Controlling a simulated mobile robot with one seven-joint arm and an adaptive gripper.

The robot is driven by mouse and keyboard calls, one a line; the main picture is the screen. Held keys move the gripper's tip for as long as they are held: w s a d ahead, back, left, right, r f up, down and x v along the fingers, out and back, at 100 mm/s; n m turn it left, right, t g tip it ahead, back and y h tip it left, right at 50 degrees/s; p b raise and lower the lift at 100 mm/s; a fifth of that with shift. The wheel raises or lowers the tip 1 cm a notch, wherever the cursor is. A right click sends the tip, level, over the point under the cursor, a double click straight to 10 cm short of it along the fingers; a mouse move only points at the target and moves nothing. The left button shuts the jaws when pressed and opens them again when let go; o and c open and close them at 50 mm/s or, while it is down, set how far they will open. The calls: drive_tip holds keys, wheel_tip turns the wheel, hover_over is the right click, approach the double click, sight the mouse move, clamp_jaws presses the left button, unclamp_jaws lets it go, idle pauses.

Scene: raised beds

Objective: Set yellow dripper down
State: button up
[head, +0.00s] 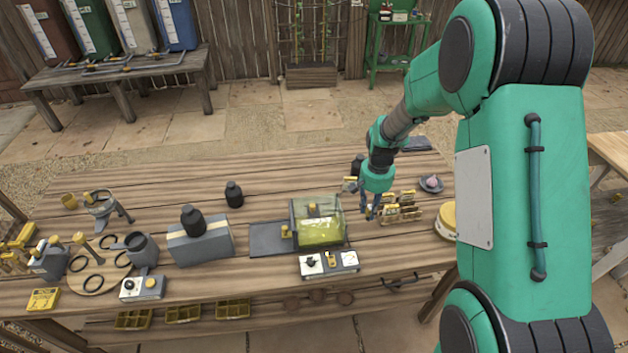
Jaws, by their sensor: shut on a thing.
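My gripper (371,212) is over the right half of the wooden table, between the clear box and the small rack. It points down and is shut on the yellow dripper (377,208), of which only a small yellow bit shows at the fingers. The rack (402,216) holds several small yellow-topped pieces just right of the gripper. I cannot tell whether the held dripper touches the rack or the table. A clear box (320,222) with yellow-green contents stands left of the gripper.
A control box (328,264) with a dial sits in front of the clear box. A small dish (431,184) with a pink thing and a round yellow-topped item (446,220) are to the right. A dark bottle (234,194) stands left. Bare planks (400,250) lie in front of the rack.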

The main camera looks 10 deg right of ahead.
drive_tip(key=w+a+n+p, duration=0.1)
drive_tip(key=w+a, duration=0.5)
drive_tip(key=w, duration=1)
drive_tip(key=w+a+p, duration=0.4)
drive_tip(key=w+a, duration=0.3)
drive_tip(key=w, duration=1)
drive_tip(key=shift+a+f+n, duration=0.3)
drive_tip(key=shift+f+n, duration=0.1)
wheel_tip(320, 180, down, 6)
drive_tip(key=shift+f, duration=0.2)
drive_tip(key=shift+f, duration=1.75)
drive_tip(key=shift+f, duration=0.2)
